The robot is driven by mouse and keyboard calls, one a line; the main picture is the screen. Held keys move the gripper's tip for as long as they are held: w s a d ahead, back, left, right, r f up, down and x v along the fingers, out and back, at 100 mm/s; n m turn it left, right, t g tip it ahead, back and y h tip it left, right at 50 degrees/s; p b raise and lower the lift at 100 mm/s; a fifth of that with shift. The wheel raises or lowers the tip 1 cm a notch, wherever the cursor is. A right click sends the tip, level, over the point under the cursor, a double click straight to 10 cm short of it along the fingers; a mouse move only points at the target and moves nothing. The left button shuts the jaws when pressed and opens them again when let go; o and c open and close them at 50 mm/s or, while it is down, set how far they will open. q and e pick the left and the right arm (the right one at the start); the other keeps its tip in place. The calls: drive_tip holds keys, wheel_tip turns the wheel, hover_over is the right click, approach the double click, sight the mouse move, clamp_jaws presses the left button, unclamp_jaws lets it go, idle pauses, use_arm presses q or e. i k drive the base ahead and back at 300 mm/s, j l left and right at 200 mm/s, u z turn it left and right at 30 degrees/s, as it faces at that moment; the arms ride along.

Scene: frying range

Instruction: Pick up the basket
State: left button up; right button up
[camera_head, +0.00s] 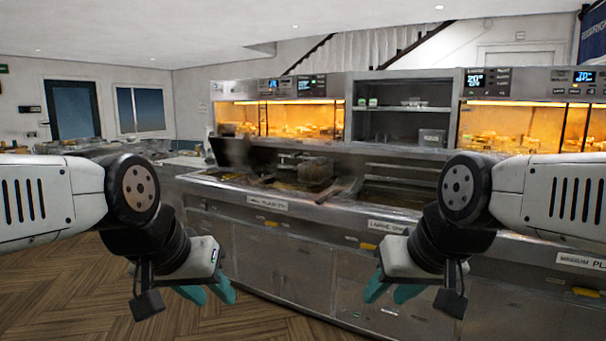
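A dark fry basket (318,168) appears to sit in the fryer well of the steel counter, with handles reaching toward the front edge; its outline is blurred. My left gripper (207,294) is at the lower left, in front of the counter and below its top. Its teal fingers are apart and hold nothing. My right gripper (391,291) is at the lower middle right, also below the counter top, with teal fingers visible and nothing held. Both grippers are apart from the basket.
The steel fryer counter (275,208) runs across the view with drawers and cabinets below. Lit warming cabinets (280,118) and an open shelf (400,124) stand behind it. A dark door (72,109) is at the far left. Wood floor (75,290) is clear at the lower left.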

sight(313, 170)
drive_tip(key=u, duration=4.5)
drive_tip(key=z, duration=4.6)
drive_tip(key=i+j+u, duration=0.3)
drive_tip(key=i, duration=0.15)
drive_tip(key=i+j+u, duration=0.1)
drive_tip(key=i+u, duration=0.15)
drive_tip(key=i, duration=0.2)
